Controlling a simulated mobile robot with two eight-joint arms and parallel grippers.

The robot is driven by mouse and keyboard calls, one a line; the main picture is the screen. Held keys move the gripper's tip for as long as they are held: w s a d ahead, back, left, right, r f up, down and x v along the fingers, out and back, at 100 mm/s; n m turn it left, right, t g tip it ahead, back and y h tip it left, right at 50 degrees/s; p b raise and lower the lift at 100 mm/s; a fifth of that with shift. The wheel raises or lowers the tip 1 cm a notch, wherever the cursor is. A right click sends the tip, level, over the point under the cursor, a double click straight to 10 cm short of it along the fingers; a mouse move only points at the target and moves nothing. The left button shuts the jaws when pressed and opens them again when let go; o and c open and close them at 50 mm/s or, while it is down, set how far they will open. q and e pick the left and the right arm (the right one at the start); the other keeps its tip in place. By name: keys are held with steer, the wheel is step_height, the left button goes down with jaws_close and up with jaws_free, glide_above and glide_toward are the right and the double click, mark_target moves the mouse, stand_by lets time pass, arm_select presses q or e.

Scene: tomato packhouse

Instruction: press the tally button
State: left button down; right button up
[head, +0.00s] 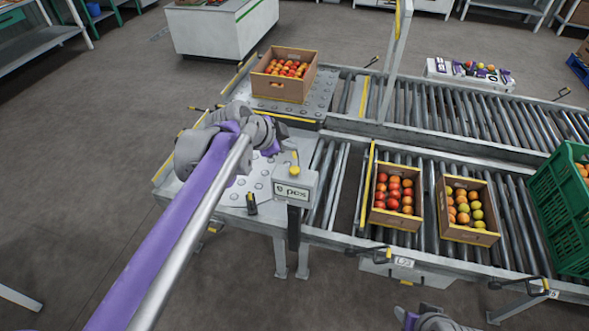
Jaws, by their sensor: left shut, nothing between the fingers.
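The tally button (294,169) is a small yellow knob on top of a grey counter box (293,189), whose face reads what looks like "0 pcs". The box stands at the front edge of the conveyor, at its left end. My left gripper (287,147) is shut and empty, just behind and above the button in the picture. I cannot tell whether its fingertips touch the button. My right gripper is not clearly in view; only a grey and purple part of my right arm shows at the bottom edge.
Two boxes of tomatoes, one red (379,215) and one mixed (468,235), sit on the near rollers. A green crate (545,215) stands at right. Another tomato box (278,88) rests on the far ball table. A small dark-handled lever (252,204) stands left of the counter.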

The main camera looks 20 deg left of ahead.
arm_select(q)
steer(key=shift+w+a+r+m, duration=0.1)
steer(key=shift+w+r+m, duration=0.15)
steer(key=shift+w, duration=0.35)
steer(key=shift+w+a+r+m, duration=0.15)
steer(key=shift+w+m, duration=0.1)
steer(key=shift+w, duration=0.3)
steer(key=b, duration=0.5)
glide_above(291, 171)
step_height(291, 171, down, 7)
steer(key=shift+s+f, duration=0.1)
steer(key=shift+f, duration=0.05)
steer(key=shift+f+b, duration=0.55)
steer(key=shift+f, duration=0.2)
steer(key=shift+f, duration=0.1)
stand_by(0.5)
steer(key=shift+f, duration=0.35)
